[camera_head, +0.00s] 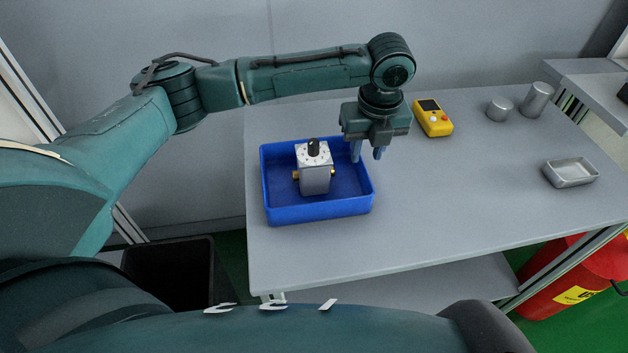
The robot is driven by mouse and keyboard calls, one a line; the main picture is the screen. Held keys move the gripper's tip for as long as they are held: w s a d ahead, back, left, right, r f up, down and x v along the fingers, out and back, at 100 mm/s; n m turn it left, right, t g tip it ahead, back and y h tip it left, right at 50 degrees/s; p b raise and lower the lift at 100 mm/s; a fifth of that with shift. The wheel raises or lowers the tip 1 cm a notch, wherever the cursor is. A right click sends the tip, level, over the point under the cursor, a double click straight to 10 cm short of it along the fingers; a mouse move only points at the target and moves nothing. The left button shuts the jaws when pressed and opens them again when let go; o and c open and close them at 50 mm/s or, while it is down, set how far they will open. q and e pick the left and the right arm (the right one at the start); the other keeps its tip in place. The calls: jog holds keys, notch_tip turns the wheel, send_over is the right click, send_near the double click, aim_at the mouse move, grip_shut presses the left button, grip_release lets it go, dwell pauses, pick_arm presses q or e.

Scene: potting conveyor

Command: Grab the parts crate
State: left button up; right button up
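The parts crate is a blue open-topped box (325,211) on the left part of the grey table. A grey block-shaped part (316,177) with a black knob on top and brass fittings at its sides stands inside it. My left gripper (367,153) points down at the crate's far right corner. Its two fingers are apart, with one appearing on the inner side of the right wall and the other on the outer side. I see nothing held between them. I cannot tell whether they touch the wall. My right gripper is out of view.
The table (430,225) is clear in front and to the right of the crate. A yellow handheld device (433,118) lies behind the gripper. Two metal cylinders (499,109) (537,100) and a small metal tray (571,173) are at the right. A black bin (170,275) stands below left.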

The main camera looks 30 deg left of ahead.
aim_at(359, 178)
pick_arm(q)
jog(key=shift+w+a+f, duration=0.1)
jog(key=shift+a+f, duration=0.1)
jog(key=shift+f, duration=1.3)
jog(key=shift+w+a+f, duration=0.1)
jog(key=shift+a+f, duration=0.1)
jog(key=shift+f, duration=1.25)
jog(key=shift+c, duration=0.4)
grip_shut()
jog(key=shift+r, duration=0.15)
